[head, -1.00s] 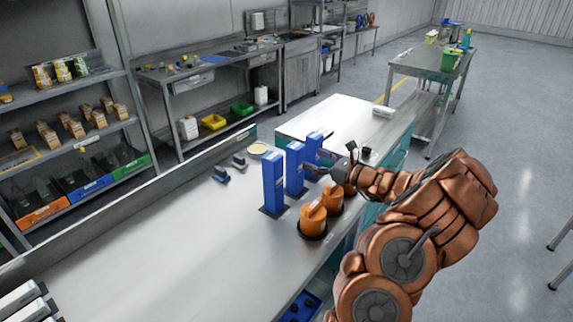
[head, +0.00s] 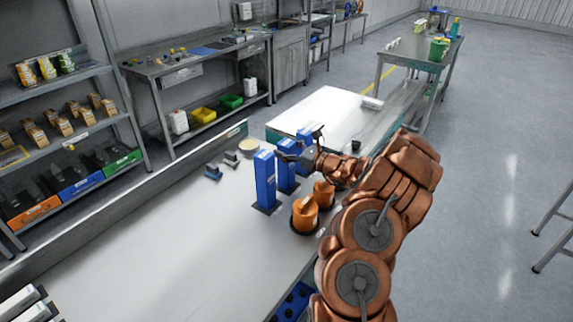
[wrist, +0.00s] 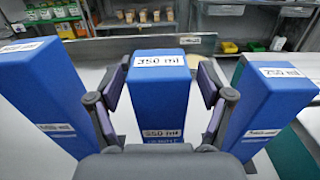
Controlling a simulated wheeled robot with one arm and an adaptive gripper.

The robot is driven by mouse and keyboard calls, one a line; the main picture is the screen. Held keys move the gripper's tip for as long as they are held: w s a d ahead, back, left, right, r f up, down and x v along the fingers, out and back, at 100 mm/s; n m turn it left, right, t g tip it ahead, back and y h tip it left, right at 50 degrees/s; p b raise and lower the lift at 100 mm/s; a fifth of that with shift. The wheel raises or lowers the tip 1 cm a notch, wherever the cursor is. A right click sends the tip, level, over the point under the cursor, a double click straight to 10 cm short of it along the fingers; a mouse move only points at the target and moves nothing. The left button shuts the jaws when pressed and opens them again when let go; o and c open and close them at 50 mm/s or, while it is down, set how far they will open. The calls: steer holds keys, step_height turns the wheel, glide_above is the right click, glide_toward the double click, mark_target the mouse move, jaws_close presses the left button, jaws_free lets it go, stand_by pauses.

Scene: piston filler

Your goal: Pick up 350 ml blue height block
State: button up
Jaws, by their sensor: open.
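Three upright blue height blocks stand in a row on the steel bench. The middle one, labelled 350 ml (wrist: 160,95), is centred in the wrist view; in the head view this block (head: 287,181) is partly hidden by my gripper. My gripper (wrist: 163,78) is open, with one finger on each side of the 350 ml block near its upper part. Whether the fingers touch it I cannot tell. In the head view my gripper (head: 290,151) is at the top of that block.
A taller blue block (wrist: 42,85) is close on the left and the 250 ml block (wrist: 277,100) close on the right. The bench front-left (head: 170,250) is clear.

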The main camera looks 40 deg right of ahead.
jaws_close()
stand_by(0.6)
